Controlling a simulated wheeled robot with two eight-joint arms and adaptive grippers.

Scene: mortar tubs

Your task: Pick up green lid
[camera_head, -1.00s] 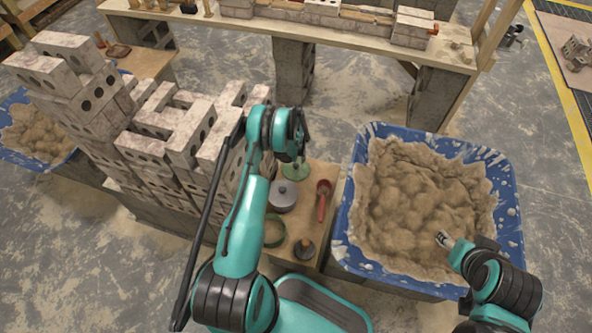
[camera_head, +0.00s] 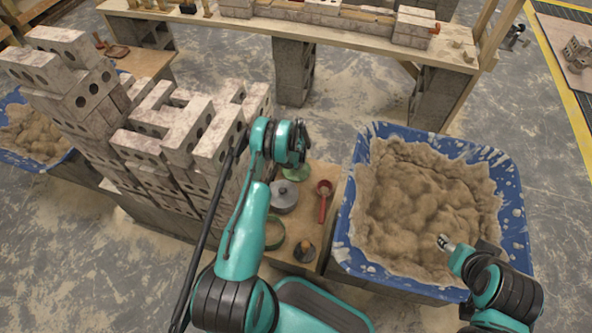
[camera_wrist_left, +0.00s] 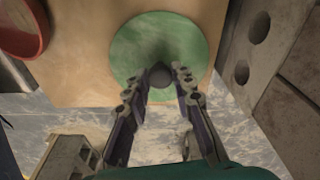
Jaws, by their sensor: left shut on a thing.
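The green lid (camera_wrist_left: 165,48) is a round disc with a dark knob (camera_wrist_left: 161,75) at its centre. In the left wrist view the two fingers of my left gripper (camera_wrist_left: 161,80) are on either side of the knob and shut on it. In the head view the lid (camera_head: 297,174) shows only in part below my left wrist, at the far end of the wooden board (camera_head: 318,224). My right gripper (camera_head: 443,241) is over the mortar at the right, and its fingers are too small to read.
A grey pot (camera_head: 284,195), a red-handled tool (camera_head: 323,200), a green ring (camera_head: 274,233) and a dark round item (camera_head: 304,250) sit on the board. Stacked blocks (camera_head: 165,140) rise on the left. A blue mortar tub (camera_head: 516,215) stands on the right.

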